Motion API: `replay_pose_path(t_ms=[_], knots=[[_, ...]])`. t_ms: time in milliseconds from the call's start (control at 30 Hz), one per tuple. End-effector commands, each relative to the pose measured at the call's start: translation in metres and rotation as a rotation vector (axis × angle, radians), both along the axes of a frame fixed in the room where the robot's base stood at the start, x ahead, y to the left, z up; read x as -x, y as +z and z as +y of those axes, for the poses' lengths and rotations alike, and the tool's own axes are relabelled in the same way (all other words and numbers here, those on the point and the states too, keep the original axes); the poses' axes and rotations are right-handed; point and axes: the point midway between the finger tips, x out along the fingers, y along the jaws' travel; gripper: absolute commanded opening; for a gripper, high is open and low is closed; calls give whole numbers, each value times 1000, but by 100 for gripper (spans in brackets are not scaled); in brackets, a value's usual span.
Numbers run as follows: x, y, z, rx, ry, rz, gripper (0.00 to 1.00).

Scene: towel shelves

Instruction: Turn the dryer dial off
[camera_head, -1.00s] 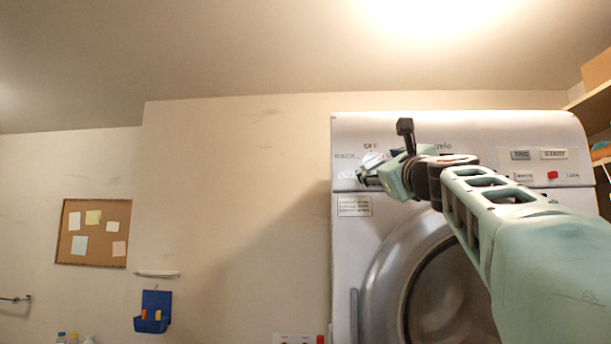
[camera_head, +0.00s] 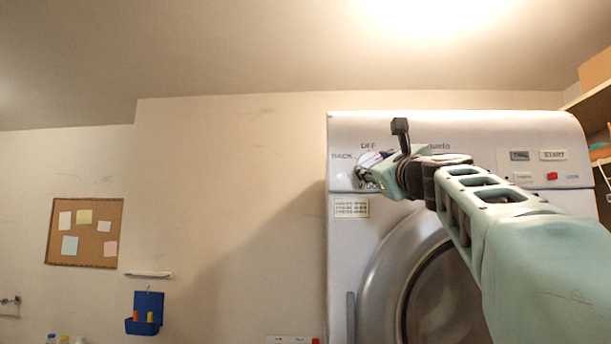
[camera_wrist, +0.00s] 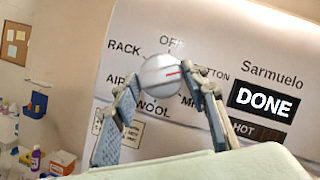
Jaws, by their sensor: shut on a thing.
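The dryer dial (camera_wrist: 158,78) is a round white knob with a red pointer line. In the wrist view the line points right, toward the COTTON label, and the OFF label is above the knob. My gripper (camera_wrist: 166,80) has one finger on each side of the dial and is shut on it. In the head view my gripper (camera_head: 378,177) is at the upper left of the dryer (camera_head: 345,240), partly hiding the dial (camera_head: 371,160).
A dark display (camera_wrist: 264,102) reading DONE is right of the dial. The round dryer door (camera_head: 385,270) is below my arm. A corkboard (camera_head: 85,232) and a blue wall holder (camera_head: 145,313) are at the left. Shelves (camera_head: 590,99) stand at the right.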

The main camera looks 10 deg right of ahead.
Motion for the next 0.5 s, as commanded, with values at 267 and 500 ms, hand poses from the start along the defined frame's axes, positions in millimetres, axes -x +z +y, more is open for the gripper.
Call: replay_pose_path(t_ms=[267,500], knots=[[0,2,-1,69,0,19,16],[0,3,-2,233,1,68,16]])
